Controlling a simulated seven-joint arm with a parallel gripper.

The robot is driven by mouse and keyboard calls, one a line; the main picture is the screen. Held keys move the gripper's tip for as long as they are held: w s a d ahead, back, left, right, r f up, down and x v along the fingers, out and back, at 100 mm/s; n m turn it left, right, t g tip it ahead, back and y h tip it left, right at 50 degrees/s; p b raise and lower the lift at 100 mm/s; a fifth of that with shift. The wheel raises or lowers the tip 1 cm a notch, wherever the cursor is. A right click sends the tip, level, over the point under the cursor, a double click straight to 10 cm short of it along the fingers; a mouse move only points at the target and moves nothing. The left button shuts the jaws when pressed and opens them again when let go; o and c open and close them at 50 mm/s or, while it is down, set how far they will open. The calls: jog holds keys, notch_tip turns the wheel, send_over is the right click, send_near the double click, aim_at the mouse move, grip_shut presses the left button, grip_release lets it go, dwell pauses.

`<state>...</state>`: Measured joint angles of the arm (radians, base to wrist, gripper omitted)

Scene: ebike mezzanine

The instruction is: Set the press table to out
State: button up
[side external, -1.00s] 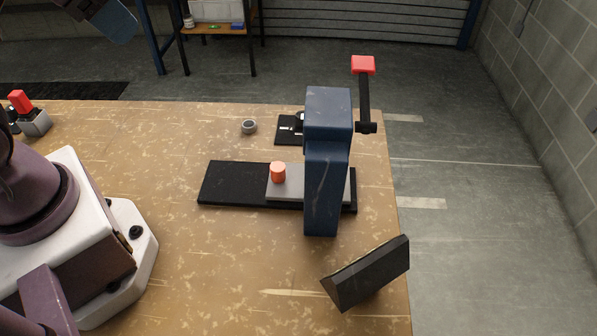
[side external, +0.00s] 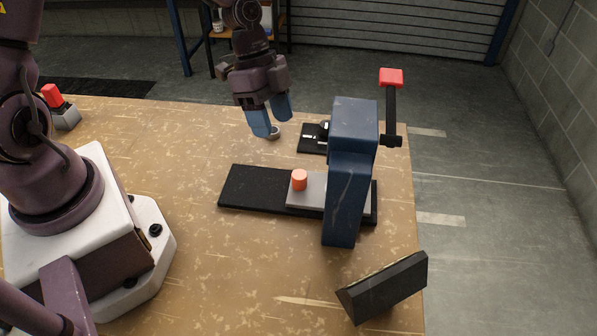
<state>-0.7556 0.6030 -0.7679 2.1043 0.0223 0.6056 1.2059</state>
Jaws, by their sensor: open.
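The press is a dark blue column (side external: 350,175) standing over a black base rail (side external: 255,187). Its grey sliding table (side external: 314,193) lies on the rail, partly hidden under the column, with an orange knob (side external: 299,180) standing on its left end. The left part of the rail is bare. The press lever with a red handle (side external: 391,78) stands upright on the right. My gripper (side external: 270,127) is open, with blue fingers pointing down, above the far part of the workbench, behind and left of the knob. It is apart from the knob and holds nothing visible.
A small grey ring (side external: 273,132) lies by my fingertips, partly hidden. A black plate (side external: 312,138) lies behind the press. A dark wedge-shaped block (side external: 383,287) sits at the front right. A red-topped switch box (side external: 63,112) stands at the left. The workbench (side external: 225,260) is clear in front.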

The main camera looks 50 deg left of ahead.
aim_at(298, 173)
jog(key=d+f+m, duration=0.1)
jog(key=f, duration=0.3)
jog(key=w+d+f+m, duration=0.1)
jog(key=d+f, duration=0.1)
jog(key=f, duration=0.1)
jog(key=w+d+f+m, duration=0.1)
jog(key=d+f, duration=0.1)
jog(key=f, duration=0.2)
jog(key=shift+f+t, duration=0.3)
jog(key=shift+t, duration=0.1)
grip_shut()
jog(key=s+a, duration=0.8)
jog(key=a, duration=0.1)
jog(key=shift+s, duration=0.4)
